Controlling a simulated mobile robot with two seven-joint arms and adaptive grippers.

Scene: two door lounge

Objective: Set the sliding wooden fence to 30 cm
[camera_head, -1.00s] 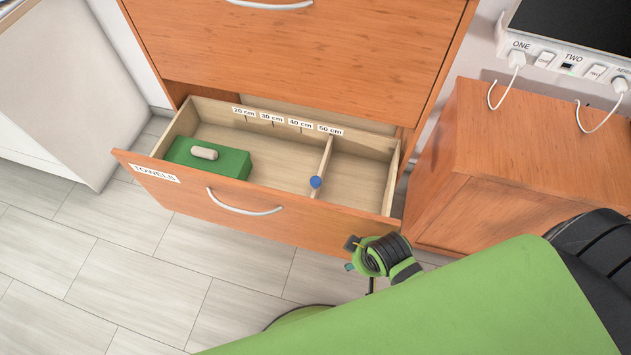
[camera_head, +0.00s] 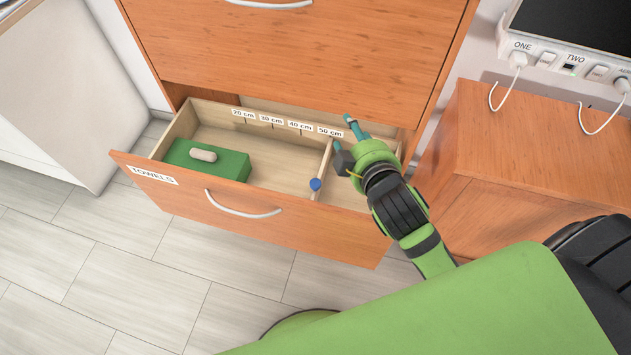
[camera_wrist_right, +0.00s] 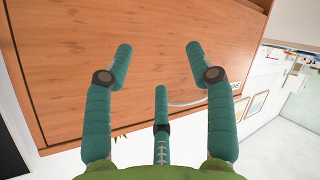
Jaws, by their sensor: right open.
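The wooden fence (camera_head: 323,170) is a thin pale divider standing across the open drawer (camera_head: 245,215), near the 50 cm label (camera_head: 330,132). A blue knob (camera_head: 315,184) sits at its front end. The 30 cm label (camera_head: 271,120) is on the drawer's back wall, further left. My right gripper (camera_head: 346,138) is above the drawer's right part, just right of the fence, apart from the knob. Its teal fingers are spread and empty in the right wrist view (camera_wrist_right: 160,65). The part of the drawer under my right gripper is hidden. My left gripper does not show.
A green block (camera_head: 225,163) with a pale rounded grip (camera_head: 203,155) lies in the drawer's left part. The space between it and the fence is clear. A wooden cabinet (camera_head: 500,150) stands close on the right, with white cables hanging above it.

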